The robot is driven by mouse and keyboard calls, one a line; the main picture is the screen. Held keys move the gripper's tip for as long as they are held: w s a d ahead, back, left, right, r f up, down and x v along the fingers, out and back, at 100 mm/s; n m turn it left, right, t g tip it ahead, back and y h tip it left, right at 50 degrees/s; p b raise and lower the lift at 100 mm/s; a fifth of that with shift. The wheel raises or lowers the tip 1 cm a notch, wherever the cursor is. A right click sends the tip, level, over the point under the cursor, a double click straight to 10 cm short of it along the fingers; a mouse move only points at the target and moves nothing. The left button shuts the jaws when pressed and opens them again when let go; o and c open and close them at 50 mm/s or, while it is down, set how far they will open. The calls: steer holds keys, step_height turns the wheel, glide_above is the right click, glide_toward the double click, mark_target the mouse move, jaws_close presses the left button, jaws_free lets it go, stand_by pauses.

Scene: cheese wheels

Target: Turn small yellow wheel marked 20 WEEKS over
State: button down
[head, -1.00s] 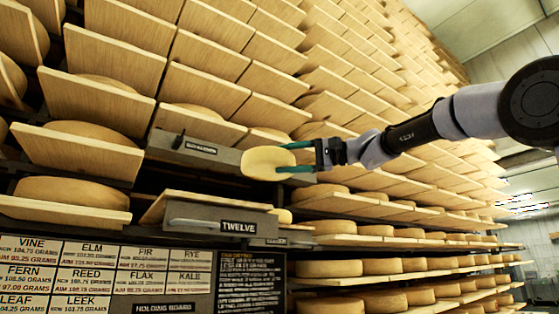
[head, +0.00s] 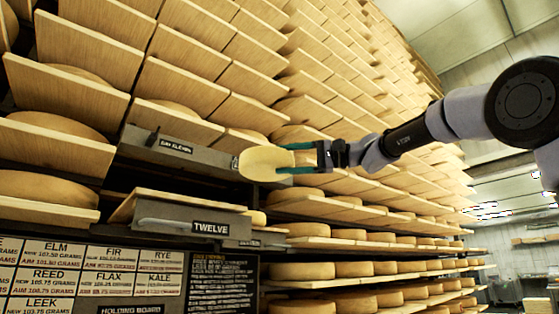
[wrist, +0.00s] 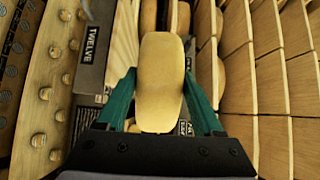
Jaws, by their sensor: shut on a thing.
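A small pale yellow cheese wheel (head: 265,164) is held in the air by my gripper (head: 302,159), in the middle of the head view. My gripper is shut on its edge, with a green finger on each side. In the wrist view the wheel (wrist: 160,85) stands between the green fingers (wrist: 160,100). The wheel's face is turned partly toward the head camera. I cannot read any marking on it. It hangs in front of the racks, above and right of the shelf labelled TWELVE (head: 211,229).
A grey-fronted shelf labelled ELEVEN (head: 175,147) lies left of the held wheel. A board of name cards (head: 90,275) and a dark notice (head: 222,283) are below. Wooden racks with many cheese wheels (head: 385,299) fill the back. Open room shows at far right.

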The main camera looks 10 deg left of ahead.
steer(key=shift+d+r, duration=0.15)
steer(key=shift+d, duration=3)
